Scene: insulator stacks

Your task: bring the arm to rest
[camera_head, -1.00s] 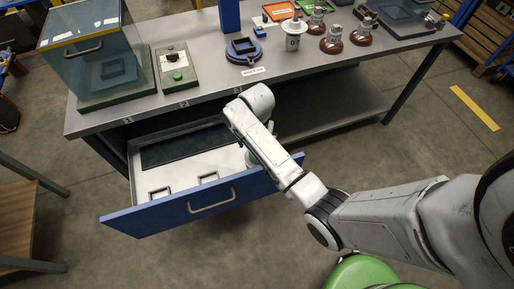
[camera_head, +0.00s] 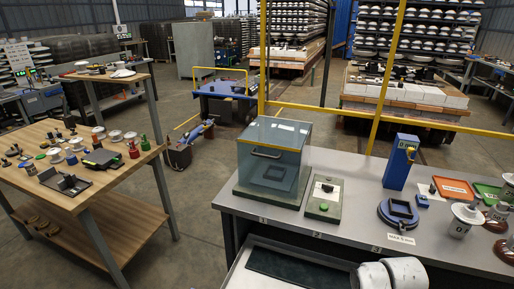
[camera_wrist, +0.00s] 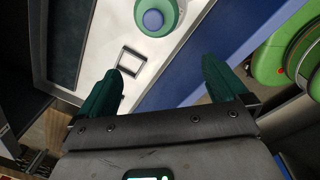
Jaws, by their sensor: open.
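My gripper (camera_wrist: 160,68) shows in the wrist view with its two dark green fingers wide apart and nothing between them. It is above the open drawer (camera_wrist: 92,62). A pale green round piece with a blue top (camera_wrist: 153,18) stands inside the drawer, ahead of the fingertips and apart from them. A small square frame (camera_wrist: 131,62) is on the drawer floor near the left finger. In the head view only a white part of my arm (camera_head: 392,274) shows, at the bottom edge; the gripper is out of that picture.
The blue drawer front (camera_wrist: 200,52) runs close by the right finger. In the head view, the grey bench (camera_head: 345,222) carries a glass box (camera_head: 272,150), a green-button box (camera_head: 324,195) and a blue stand (camera_head: 401,162).

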